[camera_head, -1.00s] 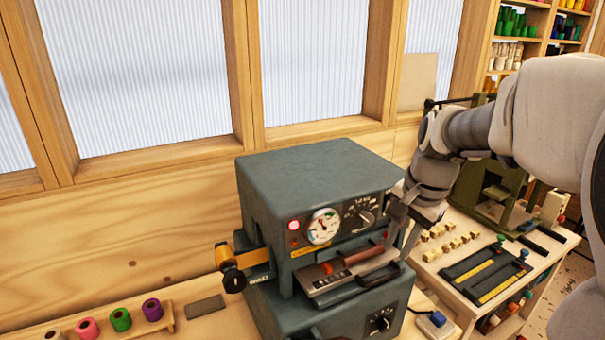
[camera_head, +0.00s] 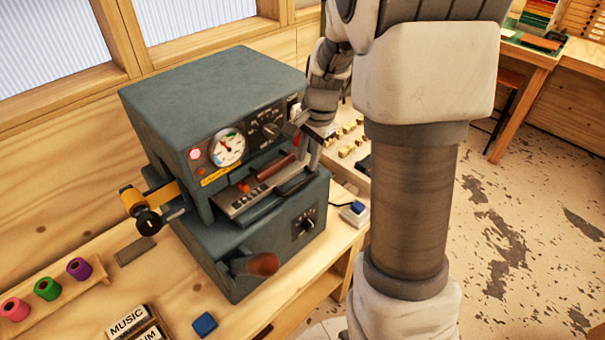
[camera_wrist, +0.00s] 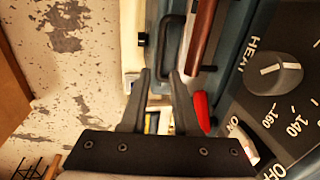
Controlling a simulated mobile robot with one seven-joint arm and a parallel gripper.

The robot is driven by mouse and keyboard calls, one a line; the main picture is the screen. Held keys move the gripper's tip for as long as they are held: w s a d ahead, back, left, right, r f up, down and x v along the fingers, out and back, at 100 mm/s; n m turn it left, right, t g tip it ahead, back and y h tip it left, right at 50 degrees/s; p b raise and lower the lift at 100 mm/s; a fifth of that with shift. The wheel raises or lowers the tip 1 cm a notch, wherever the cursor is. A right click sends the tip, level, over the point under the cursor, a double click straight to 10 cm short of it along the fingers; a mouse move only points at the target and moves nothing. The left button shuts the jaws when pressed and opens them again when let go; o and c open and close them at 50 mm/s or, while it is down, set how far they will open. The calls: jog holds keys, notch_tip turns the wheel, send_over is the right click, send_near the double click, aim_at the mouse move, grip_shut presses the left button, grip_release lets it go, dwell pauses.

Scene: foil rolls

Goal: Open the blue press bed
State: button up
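The blue-grey press (camera_head: 215,90) stands on the wooden bench in the head view. Its metal bed (camera_head: 236,205) sits in the front opening, with a red-brown bar above it. A black bed handle (camera_head: 300,186) runs along the bed's front; in the wrist view this black loop (camera_wrist: 162,50) lies by the fingertips. My gripper (camera_head: 316,150) is at the right end of the bed. In the wrist view my gripper (camera_wrist: 159,74) has its two fingers apart, with the handle's bar seemingly between the tips. Contact cannot be told.
A HEAT dial (camera_wrist: 272,73) and a red switch lever (camera_wrist: 202,112) are close to the right finger. A wooden-knobbed lever (camera_head: 262,264) projects below the bed. Floor is free at right.

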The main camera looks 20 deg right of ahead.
aim_at(303, 182)
jog(key=f, duration=0.2)
jog(key=w+f, duration=0.1)
jog(key=f, duration=0.4)
jog(key=shift+w+a+f, duration=0.2)
jog(key=shift+a+f, duration=0.05)
jog(key=shift+f, duration=0.05)
jog(key=shift+c, duration=0.2)
grip_shut()
dwell(0.9)
